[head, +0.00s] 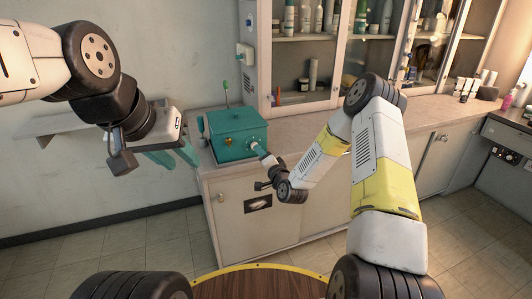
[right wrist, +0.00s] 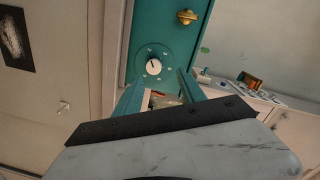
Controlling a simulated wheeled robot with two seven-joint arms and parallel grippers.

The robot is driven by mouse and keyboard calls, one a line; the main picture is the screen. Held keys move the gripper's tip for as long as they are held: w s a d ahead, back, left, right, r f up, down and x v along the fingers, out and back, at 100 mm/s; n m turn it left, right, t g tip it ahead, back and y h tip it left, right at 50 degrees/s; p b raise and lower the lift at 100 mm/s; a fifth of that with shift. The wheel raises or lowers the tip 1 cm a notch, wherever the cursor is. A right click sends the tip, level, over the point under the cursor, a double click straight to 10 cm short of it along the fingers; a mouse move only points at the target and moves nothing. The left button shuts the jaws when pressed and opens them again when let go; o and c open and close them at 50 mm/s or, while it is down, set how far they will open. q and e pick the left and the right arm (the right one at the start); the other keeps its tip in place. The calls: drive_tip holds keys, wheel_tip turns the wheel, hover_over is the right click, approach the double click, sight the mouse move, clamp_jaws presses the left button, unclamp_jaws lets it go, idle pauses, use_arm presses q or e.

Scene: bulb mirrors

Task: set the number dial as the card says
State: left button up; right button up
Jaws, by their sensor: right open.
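A teal box (head: 235,135) stands on the counter at the cabinet's left end. In the right wrist view, a white round dial (right wrist: 153,66) with a dark pointer line sits on the box's teal face (right wrist: 150,20), ringed by small marks too small to read. My right gripper (head: 259,151) is at the box's right-hand face. In the right wrist view its teal fingers (right wrist: 160,86) are open and point at the dial, apparently short of it. My left gripper (head: 174,156) hangs empty and open, left of the box. I cannot make out a card with a readable number.
A green-tipped lever (head: 226,90) rises behind the box. A brass knob (right wrist: 187,16) is on the same face as the dial. A dark picture plate (head: 258,203) is on the cabinet front. Glass cupboards with bottles (head: 305,18) stand behind; the counter (head: 385,115) to the right is mostly clear.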

drive_tip(key=w+a+f+m+t, duration=0.1)
drive_tip(key=w, duration=0.6)
drive_tip(key=shift+a+f+m, duration=0.3)
drive_tip(key=shift+a+f, duration=0.1)
drive_tip(key=shift+w+a, duration=0.1)
drive_tip(key=shift+w, duration=0.1)
drive_tip(key=c, duration=1)
